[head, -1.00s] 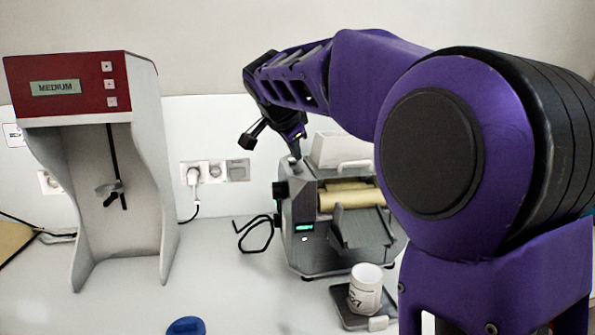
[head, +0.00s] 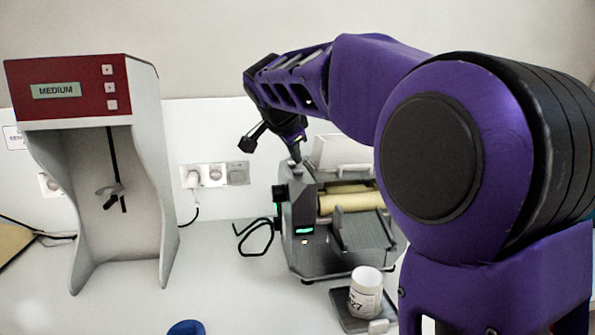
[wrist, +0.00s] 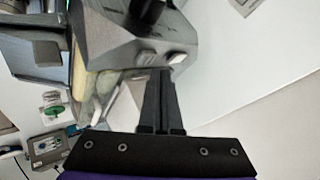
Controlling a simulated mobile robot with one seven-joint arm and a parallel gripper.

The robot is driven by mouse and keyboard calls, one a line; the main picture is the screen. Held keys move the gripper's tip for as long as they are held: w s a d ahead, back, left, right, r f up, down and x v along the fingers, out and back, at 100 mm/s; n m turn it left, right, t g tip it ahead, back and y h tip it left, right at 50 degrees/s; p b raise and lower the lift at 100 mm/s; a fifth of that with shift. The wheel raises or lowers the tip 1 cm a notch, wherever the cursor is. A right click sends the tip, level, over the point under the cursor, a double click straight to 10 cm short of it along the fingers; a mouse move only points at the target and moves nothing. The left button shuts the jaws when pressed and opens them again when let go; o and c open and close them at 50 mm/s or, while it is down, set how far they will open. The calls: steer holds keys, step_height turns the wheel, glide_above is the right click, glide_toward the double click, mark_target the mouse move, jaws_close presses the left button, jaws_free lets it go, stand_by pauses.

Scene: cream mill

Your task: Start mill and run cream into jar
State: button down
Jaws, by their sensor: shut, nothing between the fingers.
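The grey mill (head: 345,243) stands on the bench with cream-coloured rollers (head: 348,200) and a lit green display (head: 304,230) on its left end. A white jar (head: 365,290) with dark print stands upright on a dark plate in front of it. My gripper (head: 296,160) is shut and empty, pointing down at the top of the mill's left housing. In the wrist view my gripper's fingertips (wrist: 160,72) are together right by two light buttons (wrist: 162,57) on the housing. I cannot tell whether they touch a button.
A red and white stirrer stand (head: 70,90) reading "MEDIUM" is at the left. A blue object (head: 187,327) lies at the front edge. The bench between stirrer and mill is mostly clear.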

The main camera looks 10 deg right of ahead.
mark_target(295, 172)
steer(key=shift+f, duration=0.1)
stand_by(0.7)
steer(key=shift+f+b, duration=0.35)
steer(key=shift+b, duration=0.2)
steer(key=shift+f, duration=0.45)
stand_by(0.4)
steer(key=shift+r, duration=0.85)
steer(key=shift+p, duration=0.3)
steer(key=shift+r+p, duration=1.8)
steer(key=shift+r, duration=0.7)
